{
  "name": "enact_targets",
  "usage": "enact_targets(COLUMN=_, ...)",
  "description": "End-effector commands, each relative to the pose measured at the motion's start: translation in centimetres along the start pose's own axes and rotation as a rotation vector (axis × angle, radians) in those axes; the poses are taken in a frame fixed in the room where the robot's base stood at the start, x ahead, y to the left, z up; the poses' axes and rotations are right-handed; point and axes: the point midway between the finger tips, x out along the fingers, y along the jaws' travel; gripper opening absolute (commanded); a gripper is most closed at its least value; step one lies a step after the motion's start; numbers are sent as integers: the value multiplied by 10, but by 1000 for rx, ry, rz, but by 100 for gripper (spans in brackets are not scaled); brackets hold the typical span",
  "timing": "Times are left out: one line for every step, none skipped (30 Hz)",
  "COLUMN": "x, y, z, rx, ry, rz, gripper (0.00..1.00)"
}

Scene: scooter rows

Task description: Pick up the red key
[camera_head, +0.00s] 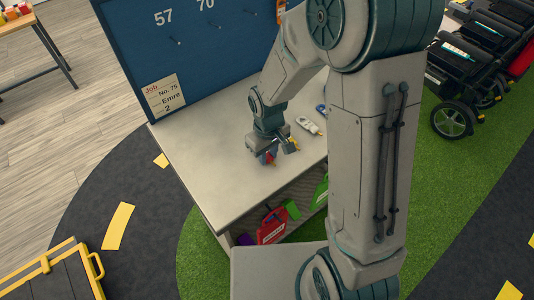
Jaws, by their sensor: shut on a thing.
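My gripper (277,151) is at the top of the grey workbench (222,178), pointing down near its middle. It is shut on a small red thing (270,158), which seems to be the red key. The key's shape is mostly hidden by the fingers, and I cannot tell whether it touches the bench top. Small blue and yellow parts show close to the fingers.
A white tag-like object (308,125) and a blue item (321,108) lie behind the gripper. A blue board (215,62) with hooks and a job card (164,97) stands at the back. Red and green items (271,227) sit below. Wheeled scooters (470,85) stand right.

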Motion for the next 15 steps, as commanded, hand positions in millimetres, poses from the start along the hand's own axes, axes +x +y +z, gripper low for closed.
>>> enact_targets(x=-2, y=0, z=0, rx=0, ry=2, rz=0, gripper=3)
enact_targets(x=-3, y=0, z=-1, rx=0, ry=3, rz=1, gripper=3)
enact_targets(x=-6, y=0, z=-1, rx=0, ry=3, rz=1, gripper=3)
enact_targets(x=-8, y=0, z=-1, rx=0, ry=4, rz=1, gripper=3)
enact_targets(x=-11, y=0, z=-1, rx=0, ry=4, rz=1, gripper=3)
enact_targets(x=-15, y=0, z=-1, rx=1, ry=5, rz=2, gripper=3)
enact_targets(x=-18, y=0, z=-1, rx=1, ry=5, rz=2, gripper=3)
enact_targets(x=-23, y=1, z=-1, rx=1, ry=6, rz=2, gripper=3)
enact_targets(x=-30, y=1, z=-1, rx=1, ry=6, rz=3, gripper=3)
enact_targets(x=-36, y=1, z=-1, rx=1, ry=8, rz=3, gripper=3)
enact_targets(x=-42, y=1, z=-1, rx=1, ry=8, rz=3, gripper=3)
enact_targets(x=-45, y=3, z=9, rx=4, ry=5, rz=2, gripper=3)
enact_targets(x=-48, y=4, z=15, rx=5, ry=4, rz=2, gripper=3)
enact_targets(x=-51, y=5, z=21, rx=5, ry=4, rz=2, gripper=3)
enact_targets(x=-56, y=7, z=29, rx=4, ry=5, rz=3, gripper=3)
